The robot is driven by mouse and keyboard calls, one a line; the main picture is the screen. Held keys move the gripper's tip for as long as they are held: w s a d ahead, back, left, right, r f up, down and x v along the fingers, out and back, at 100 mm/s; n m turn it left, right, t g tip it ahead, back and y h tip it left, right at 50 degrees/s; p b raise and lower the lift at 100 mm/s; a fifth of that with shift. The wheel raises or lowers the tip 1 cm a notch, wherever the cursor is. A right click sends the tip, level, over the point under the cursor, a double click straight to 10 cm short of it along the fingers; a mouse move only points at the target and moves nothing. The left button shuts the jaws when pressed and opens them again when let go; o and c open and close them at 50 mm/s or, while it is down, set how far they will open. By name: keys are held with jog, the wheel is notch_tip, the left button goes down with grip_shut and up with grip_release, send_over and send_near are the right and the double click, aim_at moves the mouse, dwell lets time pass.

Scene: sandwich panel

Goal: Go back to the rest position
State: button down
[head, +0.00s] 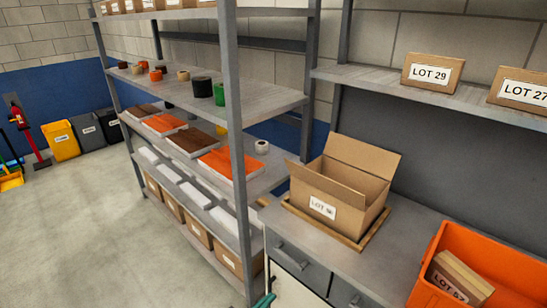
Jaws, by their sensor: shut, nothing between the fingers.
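My gripper is not in this head view, and no part of my arm can be made out for sure. An open cardboard box (345,196) labelled LOT with an unclear number sits on a wooden board (318,232) on the grey workbench (385,262).
A metal rack (234,130) on the left bears trays, spools and boxes. A wall shelf (400,85) holds the LOT 29 (432,74) and LOT 27 boxes. A small teal object (264,300) shows at the bottom edge. Open floor (75,230) lies left; bins (62,140) stand beyond.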

jog(key=s+d+f+m+g+y, duration=0.15)
jog(key=s+f+m+y, duration=0.55)
jog(key=s+f, duration=0.9)
jog(key=s+a+r+m+y, duration=0.2)
jog(key=s+m+y, duration=0.15)
jog(key=s, duration=0.65)
jog(key=s+d+r+m+t, duration=0.1)
jog(key=s+r+m, duration=0.4)
jog(key=r, duration=0.3)
jog(key=s+d+r+m+t+y, duration=0.1)
jog(key=s+r+m, duration=0.4)
jog(key=r, duration=0.4)
jog(key=s+d+r+m+t, duration=0.1)
jog(key=s+r+m, duration=0.4)
jog(key=r+m, duration=0.2)
jog(key=shift+s+r, duration=0.25)
jog(key=shift+r, duration=0.6)
jog(key=shift+t, duration=0.25)
